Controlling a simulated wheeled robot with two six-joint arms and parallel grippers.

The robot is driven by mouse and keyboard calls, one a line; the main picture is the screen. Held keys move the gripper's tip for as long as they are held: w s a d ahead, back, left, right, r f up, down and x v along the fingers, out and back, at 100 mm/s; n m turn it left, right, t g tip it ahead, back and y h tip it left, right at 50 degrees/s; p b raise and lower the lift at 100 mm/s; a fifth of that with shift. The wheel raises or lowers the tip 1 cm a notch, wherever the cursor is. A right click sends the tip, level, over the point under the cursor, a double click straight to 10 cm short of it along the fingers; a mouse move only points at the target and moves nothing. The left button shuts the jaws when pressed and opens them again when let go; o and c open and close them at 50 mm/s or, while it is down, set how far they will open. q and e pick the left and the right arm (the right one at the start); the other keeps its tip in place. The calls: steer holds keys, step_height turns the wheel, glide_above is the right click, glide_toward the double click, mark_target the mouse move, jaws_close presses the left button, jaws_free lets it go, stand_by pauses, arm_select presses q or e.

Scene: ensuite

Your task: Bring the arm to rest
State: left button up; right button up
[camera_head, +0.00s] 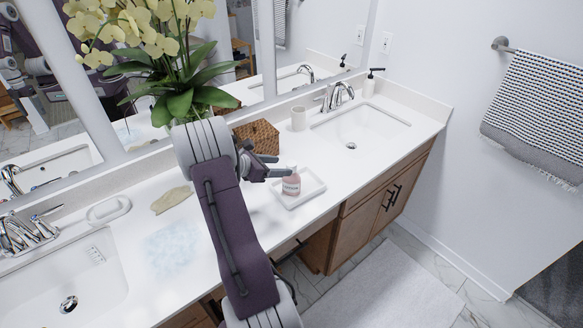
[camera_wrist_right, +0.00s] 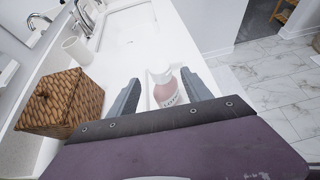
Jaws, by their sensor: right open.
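My right arm (camera_head: 235,225) reaches in from the bottom middle over the white counter. Its gripper (camera_head: 278,166) is open at the pink bottle (camera_head: 291,185). In the right wrist view the open fingers (camera_wrist_right: 160,84) sit on either side of the bottle (camera_wrist_right: 170,90), with a gap showing on each side. My left gripper is not in view.
A brown wicker basket (camera_head: 258,135) is close behind the gripper, beside a plant with pale yellow flowers (camera_head: 135,30). A white cup (camera_head: 298,118), a soap dispenser (camera_head: 370,84) and a sink (camera_head: 360,125) are at the right. A beige cloth-like item (camera_head: 171,199) lies left.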

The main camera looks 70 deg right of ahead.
steer(key=v, duration=0.3)
stand_by(0.5)
steer(key=w+a+r+t, duration=0.1)
steer(key=w+a, duration=0.2)
steer(key=w+a+r+n+t, duration=0.1)
steer(key=w+a, duration=0.2)
steer(key=a, duration=0.1)
steer(key=w+a+r+n+t, duration=0.1)
steer(key=w+a+t, duration=0.1)
steer(key=w+a, duration=0.2)
steer(key=shift+r, duration=0.25)
steer(key=s+a+f+m+t+y, duration=0.1)
steer(key=a+f+m+y, duration=0.2)
steer(key=a, duration=0.7)
steer(key=s+a+f+m+t+y, duration=0.1)
steer(key=a+f+m+y, duration=0.3)
steer(key=a, duration=0.7)
steer(key=s+a+f+m+t+y, duration=0.2)
steer(key=a+m, duration=0.4)
steer(key=a, duration=0.5)
steer(key=shift+s+f+m+y, duration=0.25)
steer(key=shift+f+m+y, duration=0.05)
steer(key=shift+f+y, duration=0.4)
